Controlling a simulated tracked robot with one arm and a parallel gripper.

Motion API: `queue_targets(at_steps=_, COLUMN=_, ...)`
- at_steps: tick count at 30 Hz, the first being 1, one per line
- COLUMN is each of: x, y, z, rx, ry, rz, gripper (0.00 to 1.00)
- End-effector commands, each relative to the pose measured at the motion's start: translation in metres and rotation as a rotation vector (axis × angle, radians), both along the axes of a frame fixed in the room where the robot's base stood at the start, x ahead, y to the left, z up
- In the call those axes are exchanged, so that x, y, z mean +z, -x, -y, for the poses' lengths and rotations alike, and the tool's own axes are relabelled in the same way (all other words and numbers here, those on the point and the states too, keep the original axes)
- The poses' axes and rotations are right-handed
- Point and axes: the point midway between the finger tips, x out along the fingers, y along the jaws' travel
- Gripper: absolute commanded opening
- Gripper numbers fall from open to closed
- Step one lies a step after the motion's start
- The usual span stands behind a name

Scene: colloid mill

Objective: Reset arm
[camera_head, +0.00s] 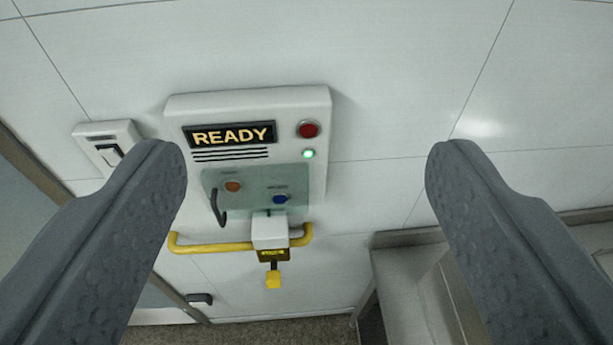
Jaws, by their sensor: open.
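My gripper (306,165) is open and empty, with its two grey fingers wide apart at the left and right of the view. Between and beyond the fingers, a white control panel (180,118) hangs on the wall. Its display (231,135) reads READY. A red button (309,129) and a lit green lamp (308,154) are at its right. A clear cover (248,177) with a dark handle (217,207) lies over an orange button (233,186) and a blue button (280,199). The fingers appear apart from the panel.
A yellow rail (215,248) runs below the panel, near a white block (270,231) with a yellow tab (273,280). A white wall switch (108,150) is at left, partly behind the left finger. A grey metal bench-like structure (405,275) stands at lower right. The upper wall is bare.

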Motion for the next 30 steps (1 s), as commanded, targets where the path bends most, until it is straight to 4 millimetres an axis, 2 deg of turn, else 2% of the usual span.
queue_targets(at_steps=5, x=-0.021, y=0.000, z=0.000, rx=0.001, ry=0.000, rz=0.000, gripper=0.67)
queue_targets(at_steps=15, x=-0.083, y=0.000, z=0.000, rx=0.001, ry=0.000, rz=0.001, gripper=0.67)
queue_targets(at_steps=18, x=-0.089, y=0.000, z=0.000, rx=0.001, ry=0.000, rz=0.001, gripper=0.67)
queue_targets(at_steps=24, x=-0.086, y=0.000, z=0.000, rx=0.001, ry=0.000, rz=0.002, gripper=0.67)
queue_targets(at_steps=27, x=-0.086, y=0.000, z=0.000, rx=0.001, ry=0.000, rz=0.002, gripper=0.39)
queue_targets(at_steps=30, x=-0.086, y=0.000, z=0.000, rx=0.001, ry=0.000, rz=0.002, gripper=0.36)
